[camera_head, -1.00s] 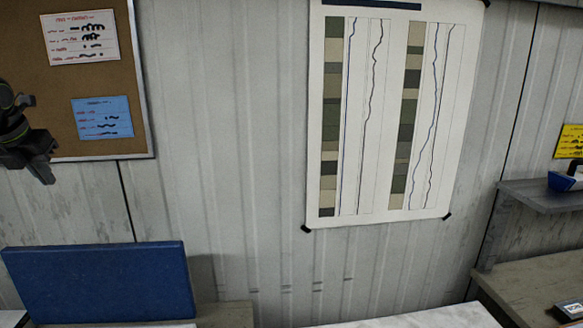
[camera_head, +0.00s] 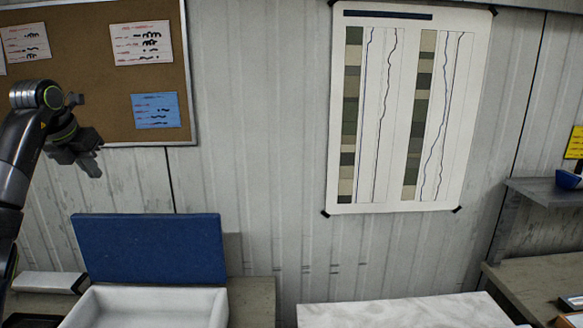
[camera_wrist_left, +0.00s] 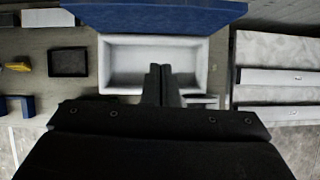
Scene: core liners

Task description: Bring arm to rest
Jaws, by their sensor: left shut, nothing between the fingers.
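My left arm (camera_head: 18,150) comes in from the left edge in the head view. Its gripper (camera_head: 92,168) hangs in front of the wall below the corkboard, clear of any object. In the left wrist view the two dark fingers of the left gripper (camera_wrist_left: 161,72) are together with nothing between them. They appear over a white open tray (camera_wrist_left: 118,52), which also shows at the bottom of the head view (camera_head: 150,290). My right arm and gripper are not in view.
A blue panel (camera_head: 150,248) stands behind the tray. A corkboard (camera_head: 90,100) and a chart (camera_head: 400,110) hang on the wall. A pale-topped surface (camera_head: 400,312) is at bottom centre. A shelf (camera_head: 545,195) with a blue bin (camera_head: 568,180) is at right. A dark tray (camera_wrist_left: 68,62) lies left in the wrist view.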

